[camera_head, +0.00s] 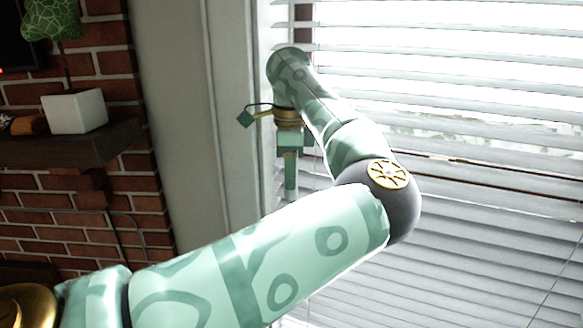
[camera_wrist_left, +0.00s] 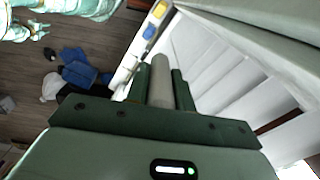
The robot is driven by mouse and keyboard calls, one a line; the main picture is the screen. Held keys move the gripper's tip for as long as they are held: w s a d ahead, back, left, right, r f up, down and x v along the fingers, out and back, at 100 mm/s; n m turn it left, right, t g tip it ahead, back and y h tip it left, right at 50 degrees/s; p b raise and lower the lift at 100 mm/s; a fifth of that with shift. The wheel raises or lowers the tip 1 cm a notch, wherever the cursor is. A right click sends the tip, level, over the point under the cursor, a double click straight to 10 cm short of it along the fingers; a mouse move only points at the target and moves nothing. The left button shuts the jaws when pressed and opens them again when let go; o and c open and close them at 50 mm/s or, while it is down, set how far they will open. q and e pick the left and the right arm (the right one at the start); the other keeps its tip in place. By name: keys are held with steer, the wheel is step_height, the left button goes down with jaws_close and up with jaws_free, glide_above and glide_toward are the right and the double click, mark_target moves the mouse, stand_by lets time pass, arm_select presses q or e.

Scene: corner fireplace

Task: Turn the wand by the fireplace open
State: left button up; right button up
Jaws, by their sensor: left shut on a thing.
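The wand (camera_wrist_left: 160,82) is a pale grey rod in the left wrist view. It lies between the two dark green fingers of my left gripper (camera_wrist_left: 161,88), which is shut on it. In the head view my left gripper (camera_head: 290,180) points down beside the window frame, at the left edge of the blinds. The wand cannot be made out clearly there, as my gripper and wrist cover that spot. The blinds (camera_head: 480,185) hang at the right, with bright gaps between the upper slats and the lower slats lying closer together. My right gripper is not in view.
A brick wall (camera_head: 125,205) with a dark mantel (camera_head: 70,145) stands at the left. A white pot (camera_head: 74,111) with a green-shaded lamp or plant is on the mantel. Blue and white items (camera_wrist_left: 78,70) lie on the wooden floor in the left wrist view.

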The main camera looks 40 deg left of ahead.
arm_select(q)
steer(key=shift+r+m+p, duration=0.2)
steer(key=shift+m+p, duration=0.15)
steer(key=shift+m, duration=0.95)
steer(key=shift+a+m, duration=0.1)
steer(key=shift+m, duration=0.2)
steer(key=o, duration=0.8)
steer(key=shift+o, duration=0.9)
steer(key=shift+a+f, duration=0.1)
steer(key=shift+r, duration=0.35)
step_height(320, 180, up, 16)
steer(key=p, duration=0.1)
steer(key=shift+f, duration=0.15)
